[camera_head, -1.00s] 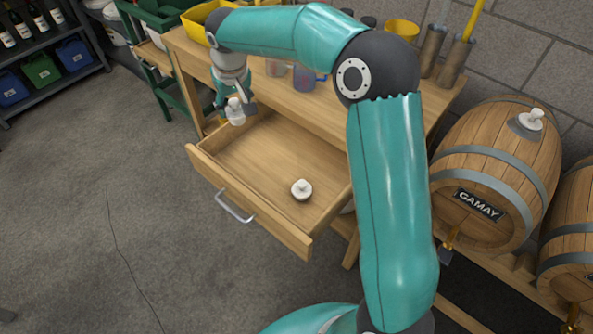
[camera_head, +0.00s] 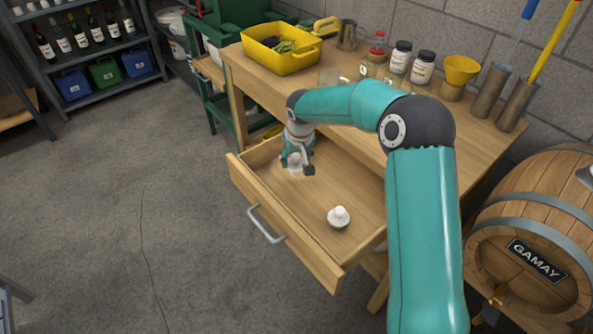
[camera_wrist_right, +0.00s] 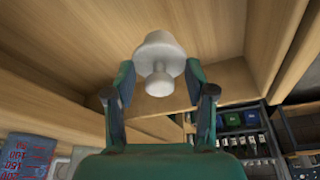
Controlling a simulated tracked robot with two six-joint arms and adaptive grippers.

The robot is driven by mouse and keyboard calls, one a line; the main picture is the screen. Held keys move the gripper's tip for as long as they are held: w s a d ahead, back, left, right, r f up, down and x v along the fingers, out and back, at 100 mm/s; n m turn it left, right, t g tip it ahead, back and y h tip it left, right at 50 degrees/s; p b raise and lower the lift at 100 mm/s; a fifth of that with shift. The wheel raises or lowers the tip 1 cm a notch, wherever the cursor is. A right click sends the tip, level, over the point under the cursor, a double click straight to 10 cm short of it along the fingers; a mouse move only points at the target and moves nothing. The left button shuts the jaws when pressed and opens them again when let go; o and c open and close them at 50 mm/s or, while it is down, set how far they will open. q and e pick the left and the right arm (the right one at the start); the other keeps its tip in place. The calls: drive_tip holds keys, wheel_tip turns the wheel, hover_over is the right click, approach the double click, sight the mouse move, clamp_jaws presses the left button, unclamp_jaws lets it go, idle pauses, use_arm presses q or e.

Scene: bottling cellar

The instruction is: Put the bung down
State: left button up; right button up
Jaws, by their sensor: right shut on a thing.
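My right gripper (camera_head: 296,165) is inside the open drawer (camera_head: 315,261), near its left end. It is shut on a white bung (camera_wrist_right: 158,60), which sits between the two fingertips in the right wrist view (camera_wrist_right: 158,78). In the head view this bung is small and partly hidden by the fingers. Whether it touches the drawer floor I cannot tell. A second white bung (camera_head: 339,217) with a knob on top stands in the drawer towards its right end, apart from the gripper. My left gripper is out of view.
The drawer belongs to a wooden workbench (camera_head: 340,100). A yellow tub (camera_head: 280,62), jars (camera_head: 423,68) and a yellow funnel (camera_head: 461,72) stand on top. A barrel (camera_head: 535,235) marked GAMAY is at the right. The drawer floor between the bungs is clear.

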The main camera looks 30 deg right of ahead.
sight(296, 165)
drive_tip(key=shift+f, duration=2.35)
drive_tip(key=o, duration=1.2)
drive_tip(key=shift+c, duration=0.2)
drive_tip(key=shift+r, duration=0.1)
drive_tip(key=v, duration=1.2)
drive_tip(key=shift+a, duration=0.1)
